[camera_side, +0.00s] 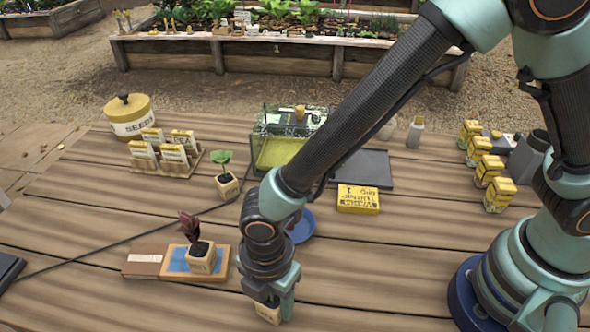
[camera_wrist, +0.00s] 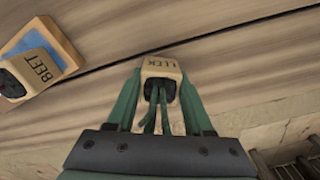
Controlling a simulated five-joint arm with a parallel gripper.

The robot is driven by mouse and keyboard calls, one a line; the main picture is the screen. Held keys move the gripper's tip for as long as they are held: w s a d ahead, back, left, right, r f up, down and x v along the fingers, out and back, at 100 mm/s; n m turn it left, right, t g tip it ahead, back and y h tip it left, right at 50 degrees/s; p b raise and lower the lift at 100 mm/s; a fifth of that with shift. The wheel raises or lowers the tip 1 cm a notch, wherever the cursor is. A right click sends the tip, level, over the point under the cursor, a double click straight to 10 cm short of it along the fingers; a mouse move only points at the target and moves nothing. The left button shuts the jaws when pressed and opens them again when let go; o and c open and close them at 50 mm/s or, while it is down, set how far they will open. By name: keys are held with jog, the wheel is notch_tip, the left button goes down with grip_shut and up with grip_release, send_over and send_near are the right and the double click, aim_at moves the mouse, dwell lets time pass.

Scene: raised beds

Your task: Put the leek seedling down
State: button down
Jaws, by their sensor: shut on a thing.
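The leek seedling stands in a small tan cube pot marked LEEK (camera_wrist: 160,68), with green stems (camera_wrist: 157,105) rising from dark soil. My gripper (camera_wrist: 160,85) is shut on this pot, one finger at each side. In the side view my gripper (camera_side: 272,298) points down near the table's front, and the pot (camera_side: 267,313) shows low between the fingers, mostly hidden. It is at or just above the boards; I cannot tell whether it touches.
A beet seedling pot (camera_side: 201,258) stands on a blue-topped board (camera_side: 176,262) to the left. Behind are another seedling (camera_side: 227,185), a blue dish (camera_side: 301,228), a yellow box (camera_side: 358,199) and a dark tray (camera_side: 364,168). The boards right of my gripper are clear.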

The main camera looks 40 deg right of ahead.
jog(key=shift+f, duration=0.3)
jog(key=shift+f, duration=0.1)
jog(key=shift+c, duration=1.4)
grip_release()
